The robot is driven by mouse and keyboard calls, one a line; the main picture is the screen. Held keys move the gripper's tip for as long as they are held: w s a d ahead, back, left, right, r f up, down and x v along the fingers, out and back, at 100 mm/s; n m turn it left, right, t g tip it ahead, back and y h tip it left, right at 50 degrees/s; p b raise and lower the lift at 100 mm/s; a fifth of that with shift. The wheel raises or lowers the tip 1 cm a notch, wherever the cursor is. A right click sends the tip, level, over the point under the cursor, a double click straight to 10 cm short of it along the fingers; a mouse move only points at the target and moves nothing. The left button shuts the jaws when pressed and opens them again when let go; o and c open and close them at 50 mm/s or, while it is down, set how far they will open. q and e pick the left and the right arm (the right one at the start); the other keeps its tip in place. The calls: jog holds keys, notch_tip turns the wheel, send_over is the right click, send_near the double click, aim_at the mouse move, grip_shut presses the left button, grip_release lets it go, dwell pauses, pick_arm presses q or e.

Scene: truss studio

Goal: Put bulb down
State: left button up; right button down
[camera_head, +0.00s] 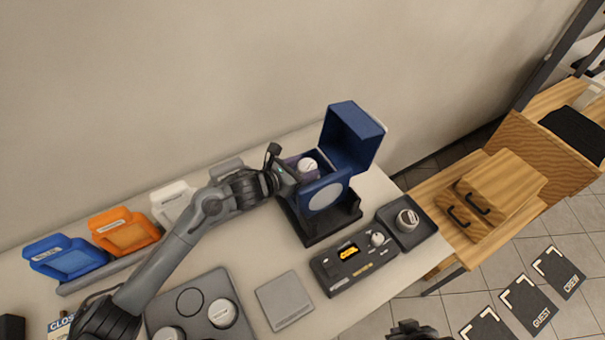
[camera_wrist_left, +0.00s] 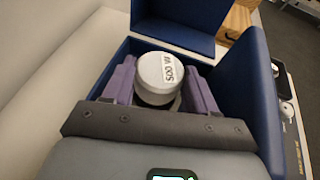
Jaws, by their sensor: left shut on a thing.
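The bulb (camera_head: 308,164) is a short round piece with a white labelled top, seen at the open blue box (camera_head: 323,197). In the left wrist view the bulb (camera_wrist_left: 160,77) sits upright between the two purple fingers of my left gripper (camera_wrist_left: 160,92). The gripper is shut on it, within the walls of the blue box (camera_wrist_left: 250,85). Whether the bulb's underside touches the box floor is hidden. In the head view my left gripper (camera_head: 298,172) reaches into the box from the left. A dark part, likely my right gripper (camera_head: 412,329), shows at the bottom edge; its jaws are unclear.
The box's lid (camera_head: 352,138) stands open at the back right. A dark control unit (camera_head: 353,255) and a small tray (camera_head: 408,222) with a round piece are to its right. A grey tray (camera_head: 173,303) with round pieces and a flat grey plate (camera_head: 285,300) lie in front.

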pick_arm(q)
notch_tip(320, 180, down, 3)
jog(key=shift+r, duration=0.2)
jog(key=shift+f+b, duration=0.25)
jog(key=shift+b, duration=0.15)
jog(key=o, duration=0.8)
jog(key=shift+r, duration=0.1)
